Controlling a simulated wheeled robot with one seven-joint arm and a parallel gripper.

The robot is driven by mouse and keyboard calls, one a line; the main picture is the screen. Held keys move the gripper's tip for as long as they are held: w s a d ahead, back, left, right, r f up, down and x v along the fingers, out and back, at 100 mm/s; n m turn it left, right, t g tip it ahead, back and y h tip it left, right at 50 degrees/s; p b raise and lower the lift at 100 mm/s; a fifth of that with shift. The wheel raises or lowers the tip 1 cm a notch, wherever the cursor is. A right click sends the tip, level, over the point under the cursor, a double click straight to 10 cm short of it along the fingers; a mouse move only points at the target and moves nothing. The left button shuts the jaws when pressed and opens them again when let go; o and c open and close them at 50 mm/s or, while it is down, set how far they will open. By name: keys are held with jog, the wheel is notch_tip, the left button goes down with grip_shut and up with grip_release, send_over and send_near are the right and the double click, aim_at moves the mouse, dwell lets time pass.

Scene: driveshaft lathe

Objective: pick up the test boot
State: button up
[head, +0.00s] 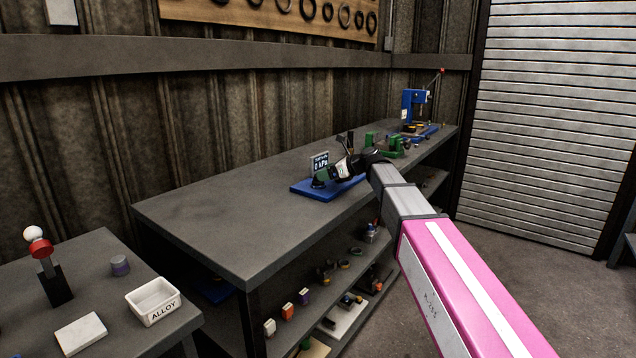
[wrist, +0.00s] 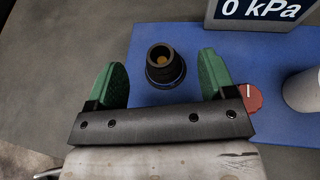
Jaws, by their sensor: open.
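The test boot, a black stepped rubber cone (wrist: 165,68) with a yellowish spot inside its open top, stands on a blue mat (wrist: 190,40) in the wrist view. My gripper (wrist: 161,80) is open, with one green-padded finger on each side of the boot and a visible gap to it on both sides. How high the fingertips are above the mat is hard to tell. In the head view my gripper (head: 323,177) is over the blue mat (head: 302,188) on the long bench; the boot is small and hard to make out there.
A display reading 0 kPa (wrist: 262,10) stands behind the boot. A red disc (wrist: 250,98) and a white cylinder (wrist: 303,92) are to the right. Green fixtures (head: 390,146) and a blue press (head: 412,104) stand farther along the bench. The bench's near end (head: 240,225) is clear.

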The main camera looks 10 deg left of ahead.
jog(key=x, duration=0.4)
jog(key=shift+a+f, duration=0.2)
jog(key=shift+f, duration=0.1)
jog(key=shift+c, duration=0.2)
jog(key=c, duration=1)
jog(key=shift+c, duration=0.2)
